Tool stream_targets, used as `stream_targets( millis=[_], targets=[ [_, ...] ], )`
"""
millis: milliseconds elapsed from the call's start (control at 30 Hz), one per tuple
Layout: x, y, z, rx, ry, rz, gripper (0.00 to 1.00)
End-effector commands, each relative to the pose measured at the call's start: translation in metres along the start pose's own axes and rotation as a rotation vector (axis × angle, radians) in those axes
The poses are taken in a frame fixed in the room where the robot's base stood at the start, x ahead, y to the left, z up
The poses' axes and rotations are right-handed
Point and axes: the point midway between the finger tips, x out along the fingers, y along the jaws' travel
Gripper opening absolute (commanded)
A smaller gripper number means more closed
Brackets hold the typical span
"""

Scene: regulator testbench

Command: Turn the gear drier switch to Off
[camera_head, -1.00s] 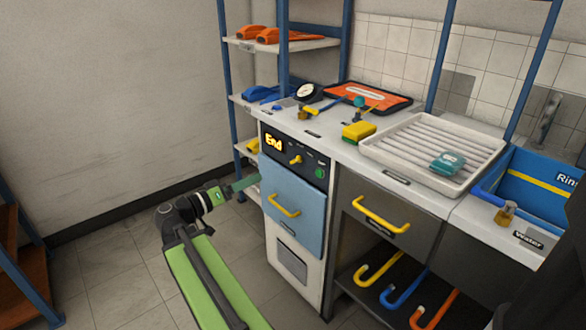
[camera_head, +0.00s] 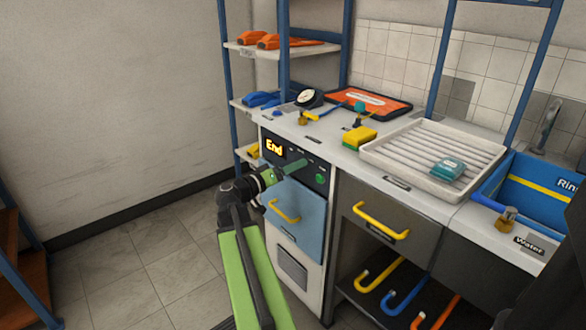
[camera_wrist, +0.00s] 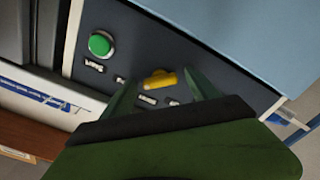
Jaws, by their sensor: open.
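The gear drier is the white unit with a pale blue door (camera_head: 299,217) and a dark control panel (camera_head: 268,133) with a lit "End" display (camera_head: 274,146). Its yellow switch knob (camera_wrist: 160,79) shows in the wrist view, between labels on the panel; in the head view my gripper hides it. A green round button (camera_wrist: 100,44) sits beside it on the panel, also seen in the head view (camera_head: 320,179). My gripper (camera_head: 302,163) is at the panel. In the wrist view its two green fingers (camera_wrist: 162,88) are apart, one on each side of the knob; contact is unclear.
A yellow door handle (camera_head: 284,211) juts out below the panel. The worktop above holds a gauge (camera_head: 309,98), a yellow sponge (camera_head: 359,137) and a white ribbed tray (camera_head: 375,158). Open floor (camera_head: 150,260) lies to the left.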

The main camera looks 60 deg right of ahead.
Motion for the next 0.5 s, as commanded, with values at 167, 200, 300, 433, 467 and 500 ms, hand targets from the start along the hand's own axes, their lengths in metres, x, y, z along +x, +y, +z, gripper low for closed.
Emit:
stream_targets(
  millis=[167, 200, 300, 433, 467, 500],
  targets=[
    [0.0013, 0.0002, 0.0002, 0.0, 0.0, 0.0, 0.69],
    [0.0012, 0.0003, 0.0003, 0.0, 0.0, 0.0, 0.69],
    [0.0012, 0.0003, 0.0003, 0.0, -0.001, 0.001, 0.6],
    [0.0013, 0.0004, 0.0004, 0.0, -0.001, 0.001, 0.43],
    [0.0013, 0.0005, 0.0004, 0.0, -0.001, 0.001, 0.39],
    [0.0013, 0.0005, 0.0004, 0.0, -0.001, 0.001, 0.34]
  ],
)
